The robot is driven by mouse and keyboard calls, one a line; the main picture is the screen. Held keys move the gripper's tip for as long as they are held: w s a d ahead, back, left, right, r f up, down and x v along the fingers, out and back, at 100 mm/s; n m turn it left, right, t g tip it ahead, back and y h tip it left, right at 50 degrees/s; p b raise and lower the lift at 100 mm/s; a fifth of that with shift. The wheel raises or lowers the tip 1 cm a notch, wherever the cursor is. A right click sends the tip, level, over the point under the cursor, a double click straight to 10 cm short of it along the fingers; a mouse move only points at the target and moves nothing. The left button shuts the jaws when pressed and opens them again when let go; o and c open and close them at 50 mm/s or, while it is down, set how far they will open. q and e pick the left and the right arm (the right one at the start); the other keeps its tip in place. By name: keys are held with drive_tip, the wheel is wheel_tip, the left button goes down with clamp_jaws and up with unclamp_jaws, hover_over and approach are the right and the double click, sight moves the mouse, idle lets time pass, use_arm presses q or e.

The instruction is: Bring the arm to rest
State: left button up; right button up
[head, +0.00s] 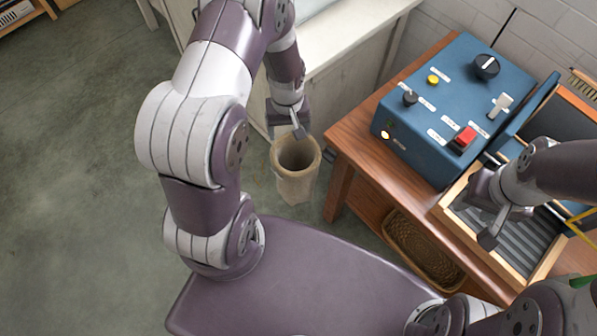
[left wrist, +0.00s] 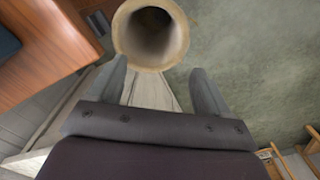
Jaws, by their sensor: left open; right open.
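My left gripper (head: 288,131) is open and empty, just above and behind the tan bin (head: 296,186) in the head view. In the left wrist view its two grey fingers (left wrist: 158,92) are spread apart, with the round bin (left wrist: 128,62) beyond them; the part of the bin interior that shows looks empty. My right gripper (head: 482,222) is over the wooden tray (head: 515,283) with the dark ridged floor, at the right of the head view. It is open, and I see nothing held in it.
A blue control box (head: 437,146) with knobs, a red switch and a yellow button stands on the wooden table (head: 368,146). A wicker basket (head: 415,250) sits below the table. A pale cabinet (head: 352,58) stands behind the bin. The green floor (head: 70,170) at left is clear.

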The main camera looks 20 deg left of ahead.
use_arm(q)
drive_tip(key=shift+r, duration=1.15)
drive_tip(key=s+d+r+m, duration=0.2)
drive_tip(key=s+r+m, duration=0.1)
drive_tip(key=r, duration=0.3)
drive_tip(key=s+d+r+m+t, duration=0.1)
drive_tip(key=s+d+r+m, duration=0.2)
drive_tip(key=s+r, duration=0.2)
wheel_tip(320, 180, up, 2)
drive_tip(key=shift+s+r+m, duration=0.1)
drive_tip(key=shift+s+m, duration=0.2)
drive_tip(key=shift+s, duration=0.05)
drive_tip(key=shift+s+d, duration=0.1)
